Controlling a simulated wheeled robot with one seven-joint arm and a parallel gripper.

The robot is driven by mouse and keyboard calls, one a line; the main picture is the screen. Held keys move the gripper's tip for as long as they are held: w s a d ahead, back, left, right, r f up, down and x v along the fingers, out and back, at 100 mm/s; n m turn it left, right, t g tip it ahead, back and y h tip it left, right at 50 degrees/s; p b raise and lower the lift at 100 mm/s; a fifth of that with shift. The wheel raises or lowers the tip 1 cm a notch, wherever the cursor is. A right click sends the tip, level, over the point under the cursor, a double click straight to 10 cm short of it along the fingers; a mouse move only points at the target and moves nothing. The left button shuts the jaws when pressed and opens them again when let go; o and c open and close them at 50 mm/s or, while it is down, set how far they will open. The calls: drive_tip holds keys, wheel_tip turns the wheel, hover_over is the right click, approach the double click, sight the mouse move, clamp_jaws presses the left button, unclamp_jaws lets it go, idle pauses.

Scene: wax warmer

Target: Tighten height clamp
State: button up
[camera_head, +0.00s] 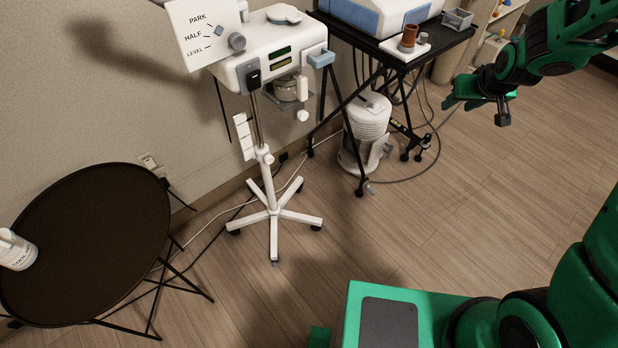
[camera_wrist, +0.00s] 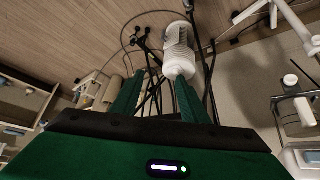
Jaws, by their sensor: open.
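The white wax warmer (camera_head: 275,55) stands on a metal pole with a white, several-legged base (camera_head: 272,212). What looks like the height clamp is a white collar with a small knob (camera_head: 267,159) low on the pole; its tightness cannot be told. My gripper (camera_head: 476,108) is open and empty at the upper right, well apart from the stand and to its right. In the wrist view my fingers (camera_wrist: 160,98) are spread with nothing held between them. Part of the stand (camera_wrist: 285,20) shows at the right edge of that view; I cannot clearly make out the clamp there.
A black table (camera_head: 440,42) with a blue-and-white box stands behind, right of the warmer. A white cylindrical unit (camera_head: 366,125) is beneath it, with cables on the floor. A round dark table (camera_head: 95,235) with a white jar (camera_head: 17,252) is at left. The right-hand floor is clear.

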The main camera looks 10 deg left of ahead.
drive_tip(key=w+a+f+n+t+y, duration=0.1)
drive_tip(key=w+a+f, duration=0.3)
drive_tip(key=a, duration=0.3)
drive_tip(key=w+a+f+n+t+y, duration=0.1)
drive_tip(key=w+a+f+n, duration=0.1)
drive_tip(key=w+a+f, duration=0.35)
drive_tip(key=a+f+n+t+y, duration=0.15)
drive_tip(key=a+f, duration=0.25)
drive_tip(key=a, duration=0.5)
drive_tip(key=a+f+n+t+y, duration=0.1)
drive_tip(key=a+f+y, duration=0.25)
drive_tip(key=a, duration=0.65)
drive_tip(key=n+y, duration=0.3)
drive_tip(key=y, duration=0.4)
approach(271, 161)
drive_tip(key=shift+x, duration=3.9)
drive_tip(key=shift+a, duration=0.1)
